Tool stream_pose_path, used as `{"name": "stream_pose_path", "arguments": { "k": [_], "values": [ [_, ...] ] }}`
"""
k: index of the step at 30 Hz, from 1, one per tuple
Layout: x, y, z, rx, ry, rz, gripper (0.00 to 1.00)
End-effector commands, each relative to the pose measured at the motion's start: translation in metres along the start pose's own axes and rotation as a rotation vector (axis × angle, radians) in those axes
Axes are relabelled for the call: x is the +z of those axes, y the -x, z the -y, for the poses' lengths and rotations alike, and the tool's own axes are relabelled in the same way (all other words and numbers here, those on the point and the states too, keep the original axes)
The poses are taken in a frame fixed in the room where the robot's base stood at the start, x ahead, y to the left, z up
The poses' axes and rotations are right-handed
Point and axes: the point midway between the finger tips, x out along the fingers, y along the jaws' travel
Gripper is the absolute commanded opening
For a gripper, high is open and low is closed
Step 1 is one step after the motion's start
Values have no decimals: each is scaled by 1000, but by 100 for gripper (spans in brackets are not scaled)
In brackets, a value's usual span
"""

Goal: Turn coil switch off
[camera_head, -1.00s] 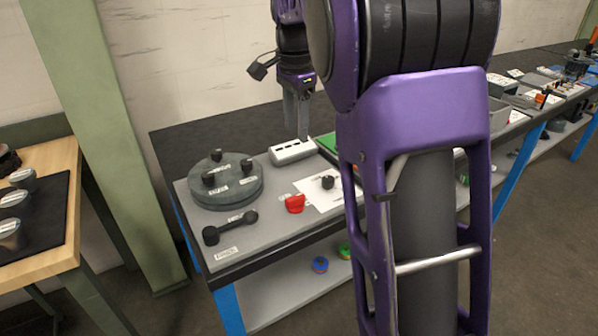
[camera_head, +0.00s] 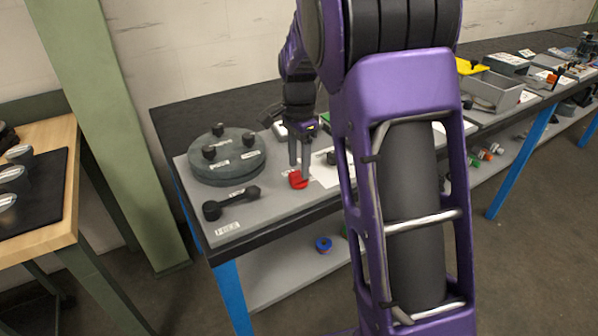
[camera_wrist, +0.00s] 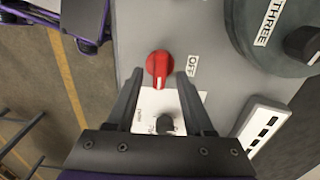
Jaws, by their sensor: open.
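The coil switch is a red knob (camera_head: 297,179) on the grey panel near its front edge. In the wrist view the red knob (camera_wrist: 159,68) has a white line on it that points roughly along the picture's vertical. A label reading OFF (camera_wrist: 193,66) lies to the right of it. My gripper (camera_head: 299,170) points down just above and around the knob in the head view. In the wrist view my gripper (camera_wrist: 158,80) is open, with one finger on each side of the knob's near end. Contact with the knob cannot be told.
A round dark disc (camera_head: 224,160) with several black knobs stands left of the switch. A black lever (camera_head: 230,203) lies in front of it. A black knob (camera_wrist: 165,124) sits on a white card beside the switch. A white slotted block (camera_wrist: 262,124) is nearby.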

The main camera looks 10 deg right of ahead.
Motion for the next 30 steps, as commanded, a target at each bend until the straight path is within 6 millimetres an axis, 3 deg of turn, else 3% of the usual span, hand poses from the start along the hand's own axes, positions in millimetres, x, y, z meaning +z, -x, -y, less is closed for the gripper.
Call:
{"name": "stream_pose_path", "arguments": {
  "k": [5, 14, 15, 24, 30],
  "values": [
    [0, -16, 0, 0, 0, 0, 52],
    [0, -19, 0, 0, -1, 0, 52],
    [0, -19, 0, 0, -1, 0, 51],
    [0, -18, 0, -1, -1, 0, 0],
    [0, -18, 0, -1, -1, 0, 0]
  ]
}}
